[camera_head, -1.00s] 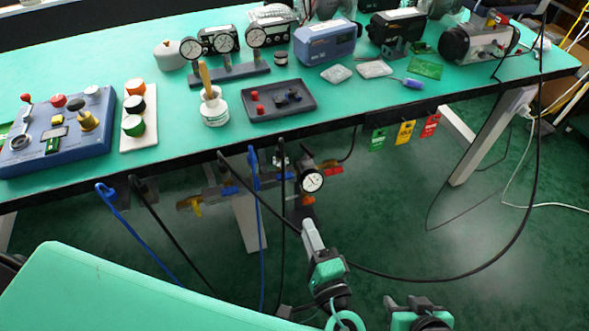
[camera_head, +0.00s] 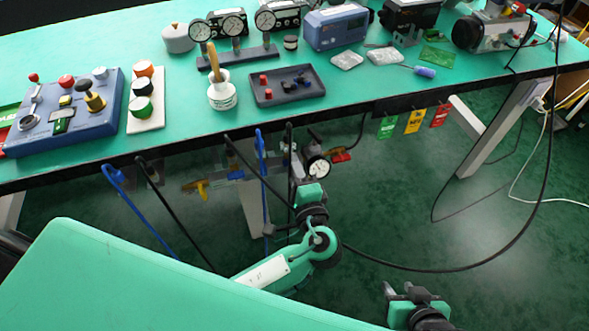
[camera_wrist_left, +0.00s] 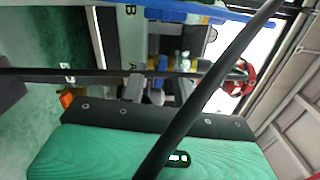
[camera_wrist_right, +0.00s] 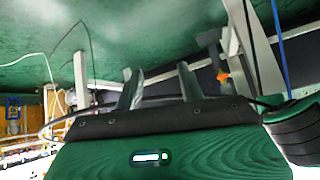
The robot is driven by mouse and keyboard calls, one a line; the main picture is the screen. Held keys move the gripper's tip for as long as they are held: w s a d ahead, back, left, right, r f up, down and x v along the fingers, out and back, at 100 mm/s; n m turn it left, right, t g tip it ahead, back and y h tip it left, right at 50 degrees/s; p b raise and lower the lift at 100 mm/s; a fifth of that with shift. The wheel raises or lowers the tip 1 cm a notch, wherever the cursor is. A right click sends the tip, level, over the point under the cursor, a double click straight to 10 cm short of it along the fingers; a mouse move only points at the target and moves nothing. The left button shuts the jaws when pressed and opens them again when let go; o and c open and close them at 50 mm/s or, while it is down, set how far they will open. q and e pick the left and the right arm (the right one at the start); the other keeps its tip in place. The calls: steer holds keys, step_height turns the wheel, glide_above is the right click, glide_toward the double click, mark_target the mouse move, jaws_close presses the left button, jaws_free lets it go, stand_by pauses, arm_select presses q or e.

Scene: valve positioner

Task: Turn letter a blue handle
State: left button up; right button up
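A valve assembly hangs under the table's front edge in the head view, with a round gauge (camera_head: 318,168), a yellow handle (camera_head: 197,188) and a red handle (camera_head: 341,156). My right gripper (camera_wrist_right: 158,82) is open and empty, lower right of the assembly.
Black hoses (camera_wrist_left: 215,75) and a blue hose (camera_head: 263,175) hang in front of the valves, close to my left gripper. The green table (camera_head: 330,105) stands above with instruments. A white table leg (camera_head: 490,142) is at the right. Floor around my right gripper looks clear.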

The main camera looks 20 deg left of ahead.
arm_select(q)
steer(key=shift+c, duration=0.4)
jaws_close()
steer(key=shift+n+b, duration=0.45)
steer(key=shift+n, duration=0.25)
arm_select(e)
steer(key=shift+w+a+t+y, duration=0.5)
steer(key=shift+a+t, duration=0.1)
steer(key=shift+a, duration=0.2)
arm_select(q)
steer(key=shift+o, duration=0.4)
jaws_free()
